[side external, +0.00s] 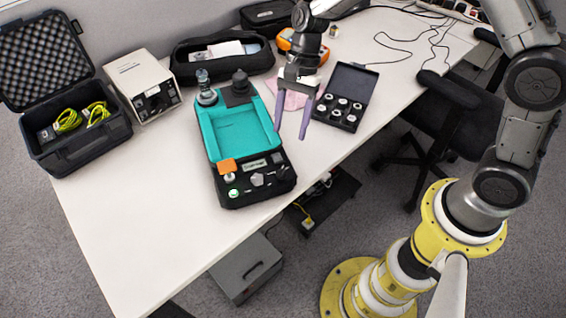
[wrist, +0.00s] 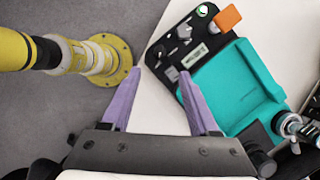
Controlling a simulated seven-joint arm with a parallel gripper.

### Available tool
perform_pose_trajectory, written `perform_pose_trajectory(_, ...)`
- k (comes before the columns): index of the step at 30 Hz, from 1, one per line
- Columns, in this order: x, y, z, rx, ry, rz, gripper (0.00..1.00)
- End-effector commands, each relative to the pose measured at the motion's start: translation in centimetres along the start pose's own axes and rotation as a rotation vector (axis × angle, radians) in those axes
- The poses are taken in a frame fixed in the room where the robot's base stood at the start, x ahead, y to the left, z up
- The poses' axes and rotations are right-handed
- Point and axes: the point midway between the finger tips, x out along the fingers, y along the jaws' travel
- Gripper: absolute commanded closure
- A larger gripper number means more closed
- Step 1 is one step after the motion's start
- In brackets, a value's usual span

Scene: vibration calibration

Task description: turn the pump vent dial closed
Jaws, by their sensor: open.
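The pump (side external: 235,135) is a teal-topped unit with a black control panel on the white table; it also shows in the wrist view (wrist: 232,85). Its panel carries a grey faceted knob (side external: 257,180), a black knob (side external: 284,174), a green-lit button (side external: 233,193) and an orange block (side external: 227,166). In the wrist view the grey knob (wrist: 184,32) lies ahead of the fingertips. I cannot tell which control is the vent dial, or its setting. My gripper (side external: 290,133), with purple fingers, is open and empty, pointing down right of the teal tray; in the wrist view (wrist: 160,71) nothing is between its fingers.
A metal fitting (side external: 205,90) and a black knob (side external: 240,82) stand at the pump's far end. An open case of small round parts (side external: 345,98) is right of my gripper. A white box (side external: 143,84) and black case (side external: 72,140) stand left. The table's front left is clear.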

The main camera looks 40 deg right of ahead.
Motion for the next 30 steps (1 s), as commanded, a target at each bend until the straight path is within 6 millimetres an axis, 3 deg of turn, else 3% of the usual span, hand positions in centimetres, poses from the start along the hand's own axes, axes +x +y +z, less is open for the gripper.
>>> perform_pose_trajectory(9, 6.4, 0.1, 0.0, -0.001, -0.001, 0.004, 0.39)
perform_pose_trajectory(15, 9.3, 0.0, 0.0, -0.001, 0.000, 0.002, 0.39)
perform_pose_trajectory(21, 10.6, 0.0, 0.0, -0.001, 0.000, 0.000, 0.39)
perform_pose_trajectory(30, 10.8, 0.0, 0.0, -0.001, 0.001, -0.001, 0.39)
